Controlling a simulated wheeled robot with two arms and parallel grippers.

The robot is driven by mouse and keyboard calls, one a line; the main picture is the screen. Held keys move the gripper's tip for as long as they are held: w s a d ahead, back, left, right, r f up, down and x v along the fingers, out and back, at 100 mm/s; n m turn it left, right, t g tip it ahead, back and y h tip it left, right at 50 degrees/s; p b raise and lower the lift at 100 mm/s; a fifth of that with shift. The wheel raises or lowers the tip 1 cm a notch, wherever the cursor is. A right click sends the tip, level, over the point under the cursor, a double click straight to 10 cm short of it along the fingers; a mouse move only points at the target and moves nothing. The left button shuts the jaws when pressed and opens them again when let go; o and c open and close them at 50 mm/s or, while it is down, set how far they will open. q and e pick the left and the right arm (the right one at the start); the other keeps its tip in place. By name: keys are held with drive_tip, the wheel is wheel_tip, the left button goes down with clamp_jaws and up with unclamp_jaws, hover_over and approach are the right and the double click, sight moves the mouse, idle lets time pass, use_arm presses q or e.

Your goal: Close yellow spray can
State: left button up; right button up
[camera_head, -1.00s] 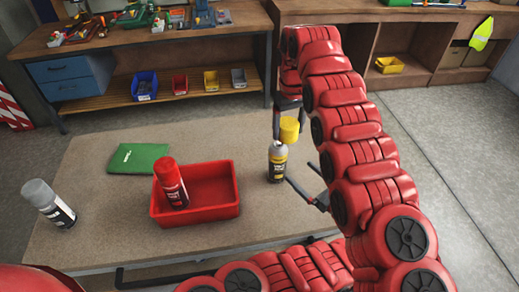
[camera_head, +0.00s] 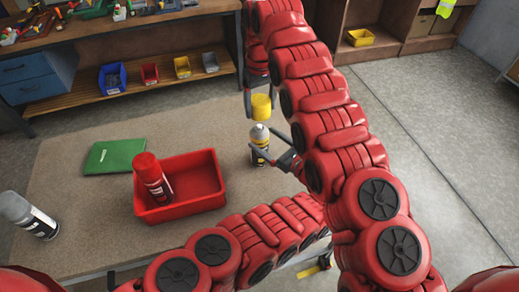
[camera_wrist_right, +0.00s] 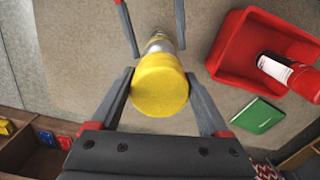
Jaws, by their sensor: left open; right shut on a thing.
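The spray can (camera_head: 260,152), pale with a yellow and black label, stands upright on the table. Its yellow cap (camera_head: 261,107) is just above its top; I cannot tell if they touch. My right gripper (camera_wrist_right: 160,82) is shut on the cap, which in the right wrist view hides most of the can (camera_wrist_right: 157,43). My left gripper (camera_head: 262,140) is open, with its fingers on either side of the can's upper body; contact is unclear.
A red tray (camera_head: 205,182) with a red spray can (camera_head: 152,176) stands left of the yellow can. A green booklet (camera_head: 114,157) and a grey-capped can (camera_head: 28,216) are farther left. A workbench (camera_head: 150,28) with small bins is behind.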

sight(253, 130)
use_arm(q)
drive_tip(key=x, duration=0.5)
drive_tip(key=shift+w+a+f, duration=0.15)
drive_tip(key=shift+a, duration=0.05)
drive_tip(key=shift+w+a, duration=0.25)
drive_tip(key=shift+w, duration=0.05)
clamp_jaws()
